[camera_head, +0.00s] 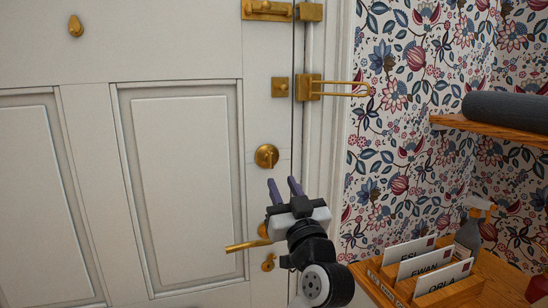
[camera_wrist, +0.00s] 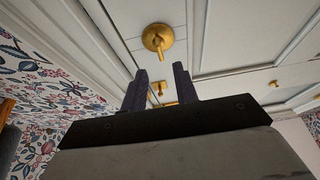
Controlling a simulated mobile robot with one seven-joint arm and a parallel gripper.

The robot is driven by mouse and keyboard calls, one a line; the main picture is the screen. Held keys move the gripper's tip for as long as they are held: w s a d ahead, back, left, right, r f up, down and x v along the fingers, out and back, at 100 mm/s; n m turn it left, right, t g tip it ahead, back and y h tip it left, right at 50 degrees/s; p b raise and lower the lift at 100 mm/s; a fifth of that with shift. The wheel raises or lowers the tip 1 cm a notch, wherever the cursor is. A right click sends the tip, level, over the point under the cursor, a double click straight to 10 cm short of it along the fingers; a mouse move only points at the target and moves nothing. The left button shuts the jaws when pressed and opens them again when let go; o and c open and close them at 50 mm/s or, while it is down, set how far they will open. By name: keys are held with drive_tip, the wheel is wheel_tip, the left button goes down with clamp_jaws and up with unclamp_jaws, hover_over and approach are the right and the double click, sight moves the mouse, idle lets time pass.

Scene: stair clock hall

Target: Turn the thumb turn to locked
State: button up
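The brass thumb turn (camera_head: 266,156) is a round plate with a small upright tab, mounted on the white door (camera_head: 180,180) near its right edge. In the wrist view the thumb turn (camera_wrist: 157,38) shows just beyond the fingertips, its tab pointing toward them. My gripper (camera_head: 284,184) is below and slightly right of the thumb turn in the head view. Its two purple-grey fingers are apart with nothing between them. They do not appear to touch the tab; the exact depth gap is hard to tell.
Below are a brass lever handle (camera_head: 246,246) and a small brass fitting (camera_head: 268,263). Above, a brass swing bar guard (camera_head: 335,88) juts over the door frame. At right are a wooden letter rack (camera_head: 385,283), a spray bottle (camera_head: 470,230) and a shelf (camera_head: 490,127) holding a dark roll.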

sight(272, 162)
drive_tip(key=p+x, duration=0.2)
drive_tip(key=x, duration=0.6)
clamp_jaws()
